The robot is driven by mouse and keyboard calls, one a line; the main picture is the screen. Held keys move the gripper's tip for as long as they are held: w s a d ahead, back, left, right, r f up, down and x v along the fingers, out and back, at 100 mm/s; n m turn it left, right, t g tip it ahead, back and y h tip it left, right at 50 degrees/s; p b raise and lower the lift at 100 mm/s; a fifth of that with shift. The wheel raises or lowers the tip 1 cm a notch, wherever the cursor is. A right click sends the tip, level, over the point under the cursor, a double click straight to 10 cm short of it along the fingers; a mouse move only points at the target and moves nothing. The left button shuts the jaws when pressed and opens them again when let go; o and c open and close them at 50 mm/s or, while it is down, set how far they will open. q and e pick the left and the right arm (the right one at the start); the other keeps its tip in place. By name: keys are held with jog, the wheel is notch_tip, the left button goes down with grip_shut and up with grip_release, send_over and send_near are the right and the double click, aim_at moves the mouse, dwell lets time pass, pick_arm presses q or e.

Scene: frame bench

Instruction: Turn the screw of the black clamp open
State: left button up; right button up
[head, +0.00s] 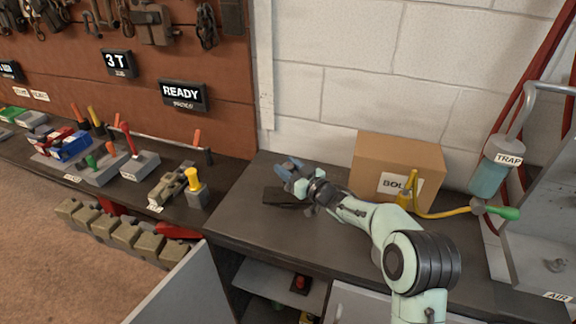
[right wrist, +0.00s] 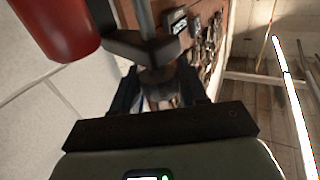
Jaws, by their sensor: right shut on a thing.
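In the head view, my right gripper (head: 290,170) is low over the dark bench, beside the cardboard box. A flat black piece (head: 283,197), which looks like part of the black clamp, shows beneath it; most of the clamp is hidden. In the right wrist view, my gripper (right wrist: 158,88) is shut on a dark round piece at the end of a grey rod (right wrist: 145,18), which looks like the clamp's screw. A black clamp arm (right wrist: 125,42) crosses just beyond the fingers. How far the screw is turned cannot be told. My left gripper is out of view.
A cardboard box (head: 398,165) stands right of the gripper against the white wall. A yellow hose with a green end (head: 505,212) lies farther right. The left bench holds several tools and a yellow-topped block (head: 195,184). A red cylinder (right wrist: 58,25) is close by in the wrist view.

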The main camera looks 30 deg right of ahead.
jog(key=o, duration=1)
jog(key=shift+a, duration=0.1)
jog(key=shift+c, duration=0.2)
jog(key=b+v, duration=0.1)
jog(key=v, duration=1.2)
jog(key=shift+s, duration=0.2)
